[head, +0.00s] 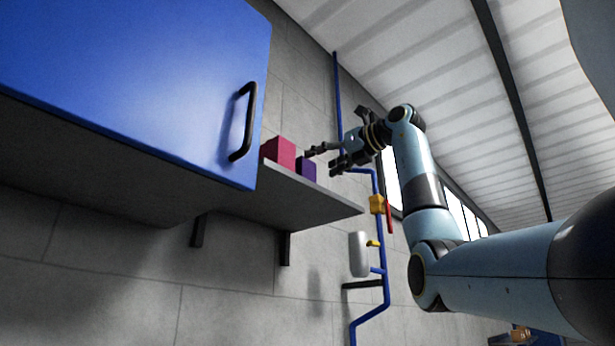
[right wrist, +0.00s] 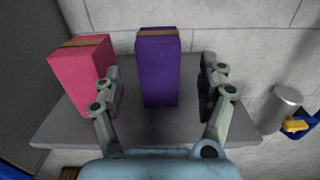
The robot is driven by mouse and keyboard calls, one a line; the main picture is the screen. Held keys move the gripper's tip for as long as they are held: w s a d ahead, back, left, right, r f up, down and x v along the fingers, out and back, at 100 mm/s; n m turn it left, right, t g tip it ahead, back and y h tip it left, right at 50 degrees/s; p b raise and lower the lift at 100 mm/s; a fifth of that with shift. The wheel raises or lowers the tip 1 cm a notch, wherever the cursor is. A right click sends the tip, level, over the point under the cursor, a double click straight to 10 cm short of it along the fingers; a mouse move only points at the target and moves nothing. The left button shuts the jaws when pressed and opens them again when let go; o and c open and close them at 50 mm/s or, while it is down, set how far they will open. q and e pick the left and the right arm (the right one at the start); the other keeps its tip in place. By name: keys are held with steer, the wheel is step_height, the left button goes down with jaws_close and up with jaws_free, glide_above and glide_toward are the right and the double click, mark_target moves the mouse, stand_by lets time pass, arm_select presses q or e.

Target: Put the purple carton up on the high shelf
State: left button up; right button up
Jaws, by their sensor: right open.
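The purple carton (head: 307,168) stands upright on the high grey shelf (head: 325,199), to the right of a pinkish-red carton. In the right wrist view the purple carton (right wrist: 158,68) stands on the shelf (right wrist: 75,137) between the two open fingers, with a gap on the right side and a smaller one on the left. My right gripper (head: 322,160) is open at the shelf, close to the purple carton. It also shows in the right wrist view (right wrist: 163,92). My left gripper is not in view.
The pinkish-red carton (head: 279,152) stands close to my left finger in the right wrist view (right wrist: 80,72). A blue cabinet (head: 140,80) with a black handle (head: 243,122) is left of the shelf. Blue pipe and a yellow fitting (head: 377,204) run along the wall at right.

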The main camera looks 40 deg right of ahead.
steer(key=shift+s+d+b, duration=0.1)
steer(key=shift+s+b, duration=0.3)
steer(key=shift+s, duration=1.5)
